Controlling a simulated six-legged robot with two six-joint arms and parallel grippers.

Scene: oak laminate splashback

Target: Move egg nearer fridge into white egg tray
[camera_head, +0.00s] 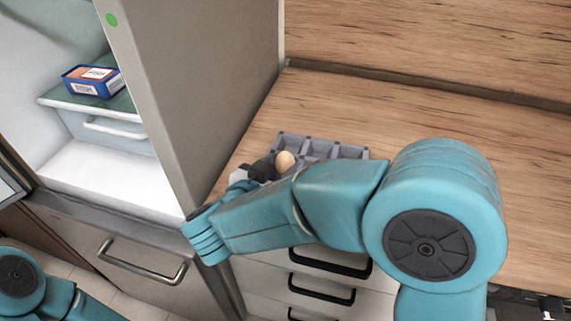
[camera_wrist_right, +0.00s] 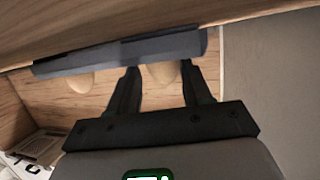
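A grey compartmented tray (camera_head: 322,147) sits on the wooden counter in the head view; it looks grey rather than white. One tan egg (camera_head: 285,160) shows at its front left, beside my right gripper (camera_head: 262,168). In the right wrist view, the right gripper (camera_wrist_right: 160,85) has its fingers apart. An egg (camera_wrist_right: 163,73) shows between and beyond them, on the fridge side; I cannot tell if they touch it. A second egg (camera_wrist_right: 80,83) is to the left. A dark grey bar (camera_wrist_right: 120,52), perhaps the tray's edge, crosses above both. The left gripper is out of frame.
The open fridge (camera_head: 75,130) stands at left, with a blue box (camera_head: 92,80) on its shelf. Its tall side panel (camera_head: 200,80) rises close to the right gripper. Drawers with dark handles (camera_head: 322,289) are below the counter. The counter (camera_head: 420,115) behind the arm is clear.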

